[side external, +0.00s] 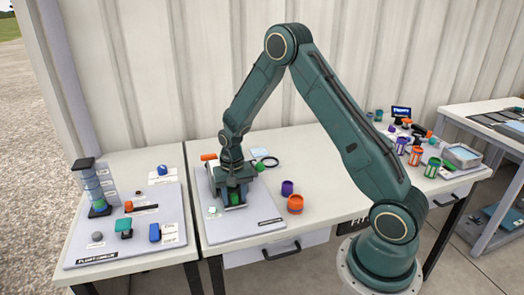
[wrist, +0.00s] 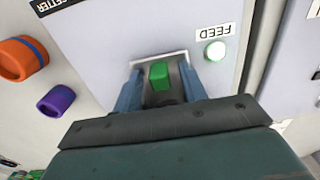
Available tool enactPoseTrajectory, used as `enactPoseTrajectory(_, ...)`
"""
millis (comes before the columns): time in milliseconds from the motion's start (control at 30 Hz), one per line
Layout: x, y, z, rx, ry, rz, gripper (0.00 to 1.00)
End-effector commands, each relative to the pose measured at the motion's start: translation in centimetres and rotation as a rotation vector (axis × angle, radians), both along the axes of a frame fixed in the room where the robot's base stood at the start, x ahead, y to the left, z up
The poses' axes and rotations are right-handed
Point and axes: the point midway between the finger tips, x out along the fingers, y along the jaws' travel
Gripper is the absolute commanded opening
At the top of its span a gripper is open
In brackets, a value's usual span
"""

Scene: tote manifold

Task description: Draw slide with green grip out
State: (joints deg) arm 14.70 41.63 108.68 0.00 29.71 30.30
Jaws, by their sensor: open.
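The green grip (wrist: 159,75) shows in the wrist view, on a dark slide set in a pale-rimmed slot of the grey panel (wrist: 215,75). My gripper (wrist: 161,88) is open, with one blue finger to the left of the grip and one to the right. I cannot tell whether either finger touches it. In the side view my gripper (side external: 233,196) is low over the panel and points down, hiding most of the slide. A bit of the green grip (side external: 236,198) shows between the fingers.
A round pale-green button (wrist: 216,50) sits beside the slot by a FEED label. An orange container (side external: 295,204) and a purple cup (side external: 287,187) stand right of the panel. A second board (side external: 85,252) with several fittings lies to the left.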

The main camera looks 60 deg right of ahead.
Motion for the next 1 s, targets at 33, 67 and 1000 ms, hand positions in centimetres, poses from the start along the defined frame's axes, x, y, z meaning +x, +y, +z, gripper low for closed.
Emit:
enactPoseTrajectory(33, 0.0, 0.0, 0.0, 0.0, 0.0, 0.0, 0.42)
enactPoseTrajectory(67, 0.0, 0.0, 0.0, 0.0, 0.0, 0.0, 0.42)
enactPoseTrajectory(1000, -2.9, 3.0, 0.1, 0.0, 0.0, 0.003, 0.0)
